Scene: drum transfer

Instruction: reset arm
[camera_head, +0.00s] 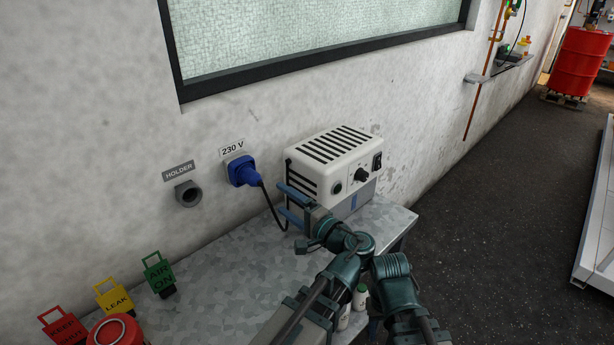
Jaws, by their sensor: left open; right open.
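My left gripper (281,199) is above the metal bench, in front of the left end of a white vented unit (333,160). Its two blue-grey fingers are apart, with nothing seen between them. Its fingers overlap the unit's lower left edge and the black cable in the picture; I cannot tell whether they touch. My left arm comes up from the bottom edge. Another dark green arm link of mine shows to its right at the bottom. No second pair of fingers can be made out, so my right gripper is not seen.
The metal bench (225,285) stands against the wall. A blue plug (242,171) sits in the wall socket, beside an empty holder (188,194). Red, yellow and green (158,274) tags stand at the left. Small bottles (360,297) are partly hidden by my arms. Dark floor lies open right.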

